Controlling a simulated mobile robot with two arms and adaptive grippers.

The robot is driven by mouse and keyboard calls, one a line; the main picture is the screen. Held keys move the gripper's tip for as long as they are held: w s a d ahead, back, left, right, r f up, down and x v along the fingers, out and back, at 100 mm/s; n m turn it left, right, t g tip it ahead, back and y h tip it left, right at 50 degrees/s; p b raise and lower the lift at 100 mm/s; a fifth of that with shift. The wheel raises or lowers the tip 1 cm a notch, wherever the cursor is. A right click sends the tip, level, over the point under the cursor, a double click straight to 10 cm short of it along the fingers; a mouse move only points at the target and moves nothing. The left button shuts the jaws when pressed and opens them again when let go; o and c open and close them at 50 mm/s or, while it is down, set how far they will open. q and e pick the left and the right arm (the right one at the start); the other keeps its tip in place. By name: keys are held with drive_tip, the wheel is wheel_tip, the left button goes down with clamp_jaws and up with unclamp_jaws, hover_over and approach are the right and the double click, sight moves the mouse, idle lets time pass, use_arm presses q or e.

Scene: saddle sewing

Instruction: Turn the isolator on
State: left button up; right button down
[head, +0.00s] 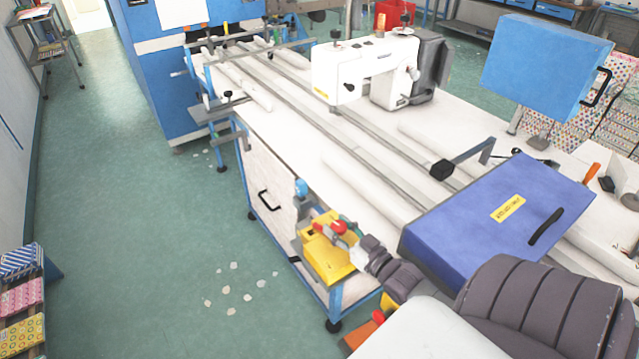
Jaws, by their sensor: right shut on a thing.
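The isolator is a yellow box (325,262) on the front corner of the white sewing table, with a red switch part (338,227) on top. My right gripper (340,231) reaches in from the lower right and is shut on the red switch part. The gripper covers part of the switch, and its exact turn position cannot be made out. My left gripper is not in view.
A white sewing machine (365,75) stands on the long white table (290,140). A blue box (545,65) stands at the upper right. The green floor (140,190) at left is mostly clear, with scraps near the table.

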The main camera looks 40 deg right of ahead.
drive_tip(key=shift+f, duration=0.15)
drive_tip(key=c, duration=0.6)
unclamp_jaws()
drive_tip(key=shift+s, duration=0.15)
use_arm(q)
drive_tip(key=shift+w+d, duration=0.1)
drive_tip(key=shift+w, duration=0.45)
use_arm(e)
drive_tip(key=s, duration=1.1)
drive_tip(key=shift+s, duration=0.35)
